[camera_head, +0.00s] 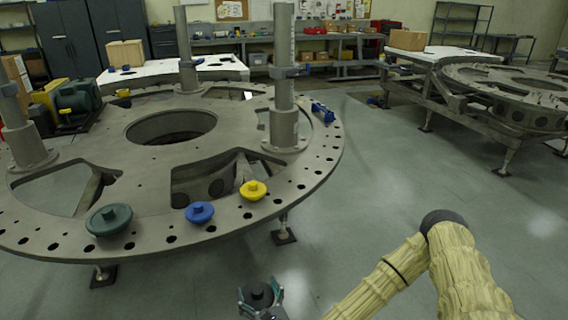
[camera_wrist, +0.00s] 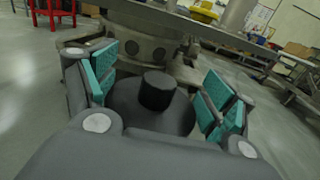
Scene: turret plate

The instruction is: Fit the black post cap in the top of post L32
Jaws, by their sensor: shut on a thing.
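My gripper (camera_head: 260,294) is low in front of the turret plate, out over the floor and apart from the plate. Its teal-padded fingers are shut on the black post cap (camera_wrist: 157,92), a round disc with a short knob on top; the cap also shows in the head view (camera_head: 259,292). Grey posts stand on the turret plate (camera_head: 190,190): one at the right (camera_head: 283,90), one at the back (camera_head: 186,50) and one at the left edge (camera_head: 18,120). The post tops are cut off or out of view. I cannot read which post is L32.
On the plate's near rim lie a dark green cap (camera_head: 108,219), a blue cap (camera_head: 199,212) and a yellow cap (camera_head: 253,190). A blue tool (camera_head: 322,112) lies on the right rim. A second plate (camera_head: 510,85) stands at the far right. The floor between is clear.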

